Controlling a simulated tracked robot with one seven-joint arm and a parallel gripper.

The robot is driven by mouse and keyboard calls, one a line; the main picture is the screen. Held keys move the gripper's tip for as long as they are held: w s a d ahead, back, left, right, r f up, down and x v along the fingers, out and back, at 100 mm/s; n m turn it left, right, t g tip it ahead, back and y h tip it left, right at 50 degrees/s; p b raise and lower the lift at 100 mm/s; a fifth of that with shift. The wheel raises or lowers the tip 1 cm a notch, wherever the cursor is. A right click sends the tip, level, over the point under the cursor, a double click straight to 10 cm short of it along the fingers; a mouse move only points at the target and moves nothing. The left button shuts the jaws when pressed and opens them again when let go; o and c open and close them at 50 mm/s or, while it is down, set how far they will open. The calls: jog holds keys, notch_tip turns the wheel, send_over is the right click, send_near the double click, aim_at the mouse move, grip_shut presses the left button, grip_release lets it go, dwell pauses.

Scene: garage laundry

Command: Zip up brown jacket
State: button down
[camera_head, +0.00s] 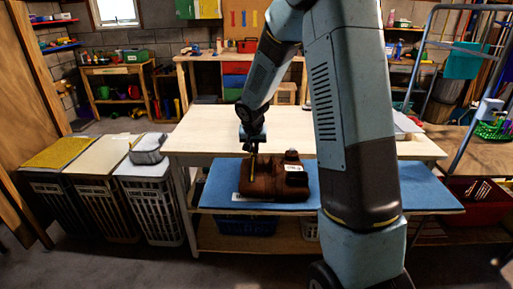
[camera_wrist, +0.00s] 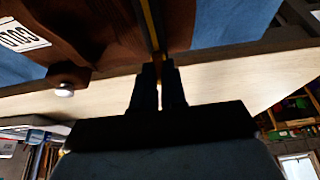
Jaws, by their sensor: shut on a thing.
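The brown jacket (camera_head: 262,184) lies folded in a bulky heap on a blue mat, with a white label at its lower left and a black-and-white patch at its right. My gripper (camera_head: 252,152) points down at the jacket's left part. In the wrist view the jacket (camera_wrist: 105,35) fills the upper middle. A dark zipper strip (camera_wrist: 152,22) with a yellow edge runs down to my gripper (camera_wrist: 158,68). Its fingers are close together on the zipper's near end, and the pull itself is hidden between them.
Laundry baskets (camera_head: 150,202) stand on the left. A red crate (camera_head: 478,200) is at the right. The floor in front is clear.

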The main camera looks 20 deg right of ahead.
jog(key=shift+w+d, duration=0.15)
jog(key=shift+w, duration=0.3)
jog(key=c, duration=1.2)
grip_release()
jog(key=shift+o, duration=0.2)
jog(key=shift+r, duration=0.15)
jog(key=v, duration=1.3)
jog(key=shift+s+r, duration=0.2)
